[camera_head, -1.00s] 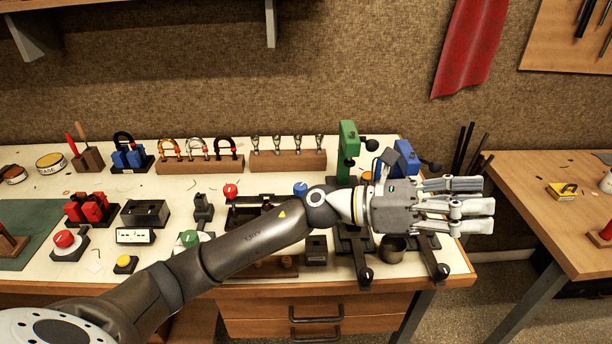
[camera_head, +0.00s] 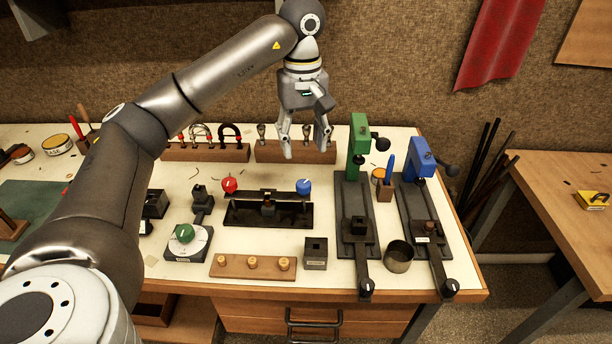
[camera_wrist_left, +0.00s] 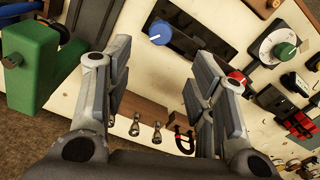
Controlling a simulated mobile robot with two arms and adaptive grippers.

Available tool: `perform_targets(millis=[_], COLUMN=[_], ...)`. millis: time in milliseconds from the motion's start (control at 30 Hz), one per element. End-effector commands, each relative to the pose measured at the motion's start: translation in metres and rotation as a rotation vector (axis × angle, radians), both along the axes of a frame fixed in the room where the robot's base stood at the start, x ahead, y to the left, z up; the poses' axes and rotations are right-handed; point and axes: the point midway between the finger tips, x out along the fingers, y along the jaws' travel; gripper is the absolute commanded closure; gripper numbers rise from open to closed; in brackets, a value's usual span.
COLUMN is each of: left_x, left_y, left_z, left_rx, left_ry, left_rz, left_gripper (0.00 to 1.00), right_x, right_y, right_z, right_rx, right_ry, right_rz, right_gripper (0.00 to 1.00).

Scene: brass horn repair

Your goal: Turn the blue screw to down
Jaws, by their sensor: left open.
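The blue screw (camera_head: 304,187) is a round blue knob at the right end of a black tray-like fixture (camera_head: 268,215). It also shows in the left wrist view (camera_wrist_left: 161,32), near the top middle, with a pale mark on its lower side. My left gripper (camera_head: 304,152) hangs fingers down above the back of the bench, behind the blue screw. It is open and empty, and apart from the screw. In the left wrist view, the screw appears beyond the gap between the open fingers (camera_wrist_left: 160,58). My right gripper is out of view.
A red knob (camera_head: 229,185) sits at the fixture's left end. A wooden rack (camera_head: 295,152) stands behind, near the gripper. A green clamp (camera_head: 359,140) and a blue clamp (camera_head: 420,155) stand to the right. A green dial knob (camera_head: 184,233) is front left.

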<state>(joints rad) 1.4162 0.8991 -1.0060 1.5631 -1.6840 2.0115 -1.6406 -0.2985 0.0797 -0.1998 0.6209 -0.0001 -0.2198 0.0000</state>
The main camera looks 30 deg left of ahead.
Motion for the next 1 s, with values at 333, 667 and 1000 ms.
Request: perform_targets(millis=[333, 667, 1000], left_x=[-0.001, -0.001, 0.000], left_y=[-0.001, -0.001, -0.001], left_z=[-0.047, -0.094, -0.107], left_rx=[-0.002, -0.002, -0.002], left_ry=[0.007, 0.004, 0.000], left_rz=[-0.001, 0.001, 0.001], left_gripper=[0.49, 0.49, 0.49], right_x=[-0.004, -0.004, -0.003], right_y=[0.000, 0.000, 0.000], right_z=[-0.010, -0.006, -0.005], right_rx=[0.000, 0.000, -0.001], right_ry=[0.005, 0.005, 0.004], right_rz=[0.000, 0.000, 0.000], right_gripper=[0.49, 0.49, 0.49])
